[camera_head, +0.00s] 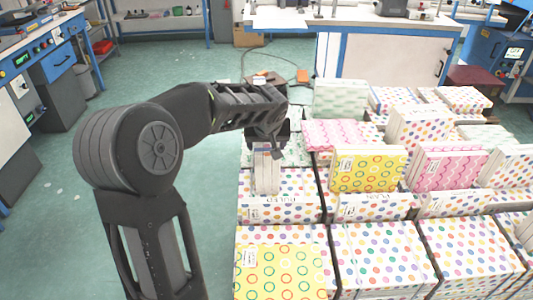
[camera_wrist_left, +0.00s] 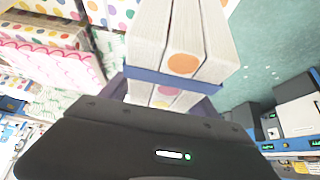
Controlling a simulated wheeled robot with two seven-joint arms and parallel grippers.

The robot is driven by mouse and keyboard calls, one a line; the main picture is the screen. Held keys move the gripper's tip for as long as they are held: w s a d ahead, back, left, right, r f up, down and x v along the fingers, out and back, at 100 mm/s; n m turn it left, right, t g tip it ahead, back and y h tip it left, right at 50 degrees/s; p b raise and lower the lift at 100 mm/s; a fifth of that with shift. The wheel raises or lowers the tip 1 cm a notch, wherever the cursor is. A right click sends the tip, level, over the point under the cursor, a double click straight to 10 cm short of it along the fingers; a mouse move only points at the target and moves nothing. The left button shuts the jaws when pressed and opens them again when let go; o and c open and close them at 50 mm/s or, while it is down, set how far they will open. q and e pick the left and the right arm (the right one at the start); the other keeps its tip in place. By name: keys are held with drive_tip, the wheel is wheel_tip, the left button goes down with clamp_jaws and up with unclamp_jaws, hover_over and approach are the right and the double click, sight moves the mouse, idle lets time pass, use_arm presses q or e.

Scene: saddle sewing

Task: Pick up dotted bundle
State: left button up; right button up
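A white dotted bundle (camera_head: 267,172) stands upright directly below my left gripper (camera_head: 267,143) in the head view. In the left wrist view the bundle (camera_wrist_left: 182,65) shows pale page-like sides, an orange dot and smaller coloured dots. A blue-purple bar crosses it close to the gripper's dark body. My left gripper appears shut on this bundle, though its far finger is hidden. I cannot tell whether the bundle's lower end touches the boxes beneath. My right gripper is in neither view.
Dotted boxes (camera_head: 383,258) fill the table at the right. A yellow ringed bundle (camera_head: 367,169), a pink wavy bundle (camera_head: 447,168) and a green one (camera_head: 339,99) stand among them. Open green floor (camera_head: 150,80) lies left. A white workbench (camera_head: 390,55) stands behind.

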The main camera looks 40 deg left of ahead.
use_arm(q)
clamp_jaws()
drive_tip(key=shift+w+r, duration=0.1)
idle(0.7)
